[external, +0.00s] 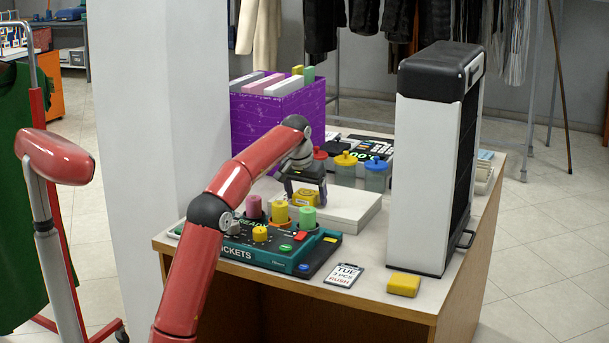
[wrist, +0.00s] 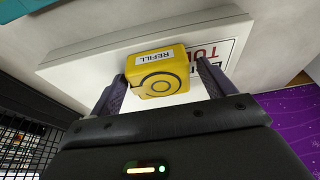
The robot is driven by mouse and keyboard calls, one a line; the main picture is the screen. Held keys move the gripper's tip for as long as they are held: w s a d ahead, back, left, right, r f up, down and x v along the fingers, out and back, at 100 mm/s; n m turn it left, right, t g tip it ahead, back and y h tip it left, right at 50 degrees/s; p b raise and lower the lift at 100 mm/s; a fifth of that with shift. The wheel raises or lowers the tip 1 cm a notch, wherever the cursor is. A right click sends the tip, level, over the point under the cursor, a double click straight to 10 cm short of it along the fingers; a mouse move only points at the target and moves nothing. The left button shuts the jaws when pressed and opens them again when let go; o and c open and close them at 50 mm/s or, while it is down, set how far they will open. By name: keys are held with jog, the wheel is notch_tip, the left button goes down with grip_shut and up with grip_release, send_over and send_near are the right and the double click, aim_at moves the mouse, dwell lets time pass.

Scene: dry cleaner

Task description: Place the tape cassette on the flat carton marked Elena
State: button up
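The tape cassette looks to be the small yellow block marked REFILL, with a ring on its face (wrist: 158,84). In the external view the cassette (external: 305,198) is low over the flat white carton (external: 352,212), at or very near its top. The carton also shows in the wrist view (wrist: 85,68); its printed label is partly covered, so the name cannot be read in full. My gripper (wrist: 161,72) has its fingers either side of the cassette. A narrow gap shows at the right finger, so it looks open around the cassette.
A tall black-and-white unit (external: 425,180) is to the right, a purple box (external: 262,120) behind left. Another yellow block (external: 403,284) lies in front.

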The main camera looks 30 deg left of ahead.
aim_at(303, 195)
jog(key=shift+r, duration=0.15)
jog(key=v, duration=0.6)
jog(key=shift+r, duration=0.3)
jog(key=shift+s+r, duration=0.2)
jog(key=shift+r, duration=0.25)
